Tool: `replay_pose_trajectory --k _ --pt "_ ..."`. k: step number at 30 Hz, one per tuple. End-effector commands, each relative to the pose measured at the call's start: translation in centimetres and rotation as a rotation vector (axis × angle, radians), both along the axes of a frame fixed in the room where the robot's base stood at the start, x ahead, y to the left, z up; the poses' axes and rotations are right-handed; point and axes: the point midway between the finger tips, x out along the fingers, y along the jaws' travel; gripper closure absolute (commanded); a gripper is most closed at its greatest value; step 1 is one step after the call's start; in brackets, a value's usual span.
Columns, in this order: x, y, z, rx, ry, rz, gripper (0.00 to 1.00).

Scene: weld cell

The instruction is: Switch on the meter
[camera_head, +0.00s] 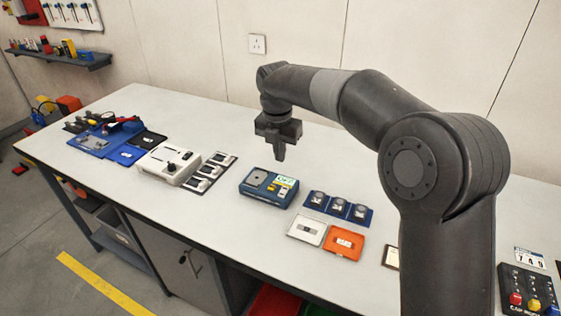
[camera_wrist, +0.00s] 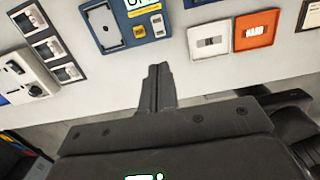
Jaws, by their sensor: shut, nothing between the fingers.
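A blue box-shaped device (camera_head: 268,188), which looks like the meter, sits on the bench with a grey plate, a small display, a yellow label and small buttons on top. The display seems to read OFF. In the wrist view the blue device (camera_wrist: 122,40) is cut off by the top edge, with two small switches or buttons at its right. My gripper (camera_head: 279,157) points down above and behind the device, apart from it. Its fingers are together and empty; in the wrist view the fingertips (camera_wrist: 158,68) show just below the device.
A white unit with a dark knob (camera_head: 169,164) and a dark strip of modules (camera_head: 210,172) stand left. A blue strip with three knobs (camera_head: 338,207), a white card (camera_head: 307,230) and an orange card (camera_head: 344,243) lie right. Bare bench lies behind the device.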

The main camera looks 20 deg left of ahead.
Motion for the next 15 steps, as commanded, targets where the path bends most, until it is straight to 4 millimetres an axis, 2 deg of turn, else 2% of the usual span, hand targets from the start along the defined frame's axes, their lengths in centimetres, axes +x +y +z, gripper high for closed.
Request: replay_pose_trajectory --k 11,15 --pt "0.0 0.0 0.2 0.0 -0.003 0.0 1.0" --pt "1.1 0.1 0.5 0.003 -0.051 -0.001 1.0"
